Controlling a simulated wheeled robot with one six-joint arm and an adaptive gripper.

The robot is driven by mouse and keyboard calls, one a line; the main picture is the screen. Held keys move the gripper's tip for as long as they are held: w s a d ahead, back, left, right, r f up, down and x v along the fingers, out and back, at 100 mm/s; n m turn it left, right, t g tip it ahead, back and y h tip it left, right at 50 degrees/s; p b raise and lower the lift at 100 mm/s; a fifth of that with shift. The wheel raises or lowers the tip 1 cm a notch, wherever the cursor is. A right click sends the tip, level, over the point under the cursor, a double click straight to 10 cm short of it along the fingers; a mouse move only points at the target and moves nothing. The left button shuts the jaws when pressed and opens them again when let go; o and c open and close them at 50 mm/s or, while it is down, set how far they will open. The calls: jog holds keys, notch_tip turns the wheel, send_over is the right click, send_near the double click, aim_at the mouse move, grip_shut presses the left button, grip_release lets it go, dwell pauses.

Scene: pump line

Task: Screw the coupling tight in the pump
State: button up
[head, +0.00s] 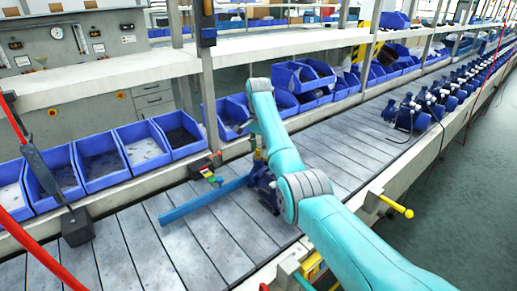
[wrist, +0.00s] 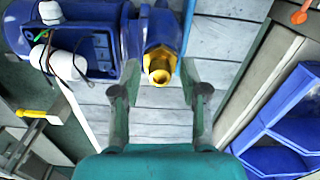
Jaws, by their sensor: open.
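The blue pump (wrist: 110,45) lies across the top of the wrist view, with white caps and an open wiring box at its left. The brass coupling (wrist: 159,66) sticks out of the pump's blue housing, its round opening facing my gripper. How deep its thread sits is hidden. My gripper (wrist: 158,92) is open and empty, one finger on each side below the coupling, apart from it. In the head view the pump (head: 264,186) stands on the slatted line, partly behind my arm.
A long blue bar (head: 205,199) lies on the slats left of the pump. Blue bins (head: 103,161) line the back edge. A dark block (head: 76,227) hangs at the left. More pumps (head: 410,115) stand further right. A yellow handle (head: 396,206) juts from the front rail.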

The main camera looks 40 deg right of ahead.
jog(key=shift+n, duration=1.1)
jog(key=n, duration=0.3)
